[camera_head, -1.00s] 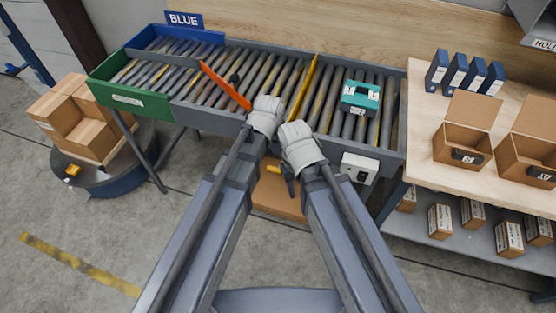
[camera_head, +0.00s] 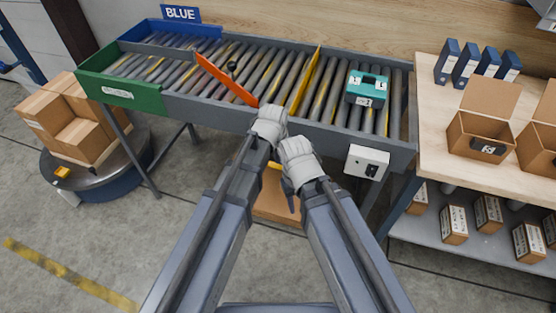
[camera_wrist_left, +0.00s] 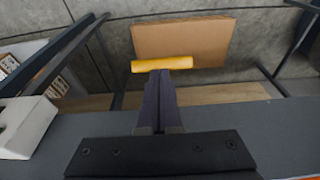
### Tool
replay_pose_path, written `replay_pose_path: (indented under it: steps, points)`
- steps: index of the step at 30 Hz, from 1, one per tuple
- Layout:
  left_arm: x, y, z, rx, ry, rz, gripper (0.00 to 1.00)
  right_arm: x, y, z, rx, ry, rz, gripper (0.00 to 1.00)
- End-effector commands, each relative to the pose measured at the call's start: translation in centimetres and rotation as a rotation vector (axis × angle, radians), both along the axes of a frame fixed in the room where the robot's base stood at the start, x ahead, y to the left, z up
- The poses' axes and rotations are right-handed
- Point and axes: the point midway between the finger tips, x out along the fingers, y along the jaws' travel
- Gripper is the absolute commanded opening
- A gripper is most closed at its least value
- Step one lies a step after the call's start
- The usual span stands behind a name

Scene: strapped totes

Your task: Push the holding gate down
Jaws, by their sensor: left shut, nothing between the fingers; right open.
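A raised yellow bar (camera_head: 308,82), which looks like the holding gate, stands across the roller conveyor (camera_head: 210,107). A teal strapped tote (camera_head: 367,88) sits on the rollers to its right. An orange bar (camera_head: 227,80) lies slantwise across the rollers to its left. My left gripper (camera_head: 268,127) is at the conveyor's front edge, below the yellow bar and apart from it. In the left wrist view its shut, empty fingers (camera_wrist_left: 160,82) point toward a yellow handle-like piece (camera_wrist_left: 162,64); contact is unclear. My right gripper (camera_head: 292,200) is lower, in front of the conveyor; its fingers are mostly hidden.
A white switch box (camera_head: 367,162) hangs on the conveyor's front at the right. A wooden bench (camera_head: 432,150) with open cartons and blue binders stands on the right. Stacked cartons (camera_head: 70,120) are at the left. A brown board (camera_wrist_left: 185,40) lies below the conveyor.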

Motion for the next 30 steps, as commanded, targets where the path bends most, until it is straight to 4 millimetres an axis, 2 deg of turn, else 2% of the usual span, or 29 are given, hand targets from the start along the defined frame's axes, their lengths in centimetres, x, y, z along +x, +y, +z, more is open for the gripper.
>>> replay_pose_path:
  steps: [1, 4, 20, 25, 30]
  points:
    - [0.2, -0.1, -1.2, 0.0, 0.0, 0.0, 0.0, 0.0, 0.0, -1.2, 0.0, 0.0, 0.0, 0.45]
    - [0.4, -0.1, -1.9, 0.0, 0.0, 0.0, 0.0, 0.0, 0.0, -1.9, 0.0, 0.0, 0.0, 0.45]
    - [0.5, -0.1, -2.3, 0.0, 0.0, 0.0, 0.0, 0.0, 0.0, -2.3, 0.0, 0.0, 0.0, 0.45]
    - [0.4, -0.1, -4.0, 0.0, 0.0, 0.0, 0.0, 0.0, 0.0, -4.0, 0.0, 0.0, 0.001, 0.45]
    - [0.4, -0.1, -6.7, 0.0, 0.0, 0.0, 0.0, 0.0, 0.0, -6.7, 0.0, 0.0, 0.001, 0.45]
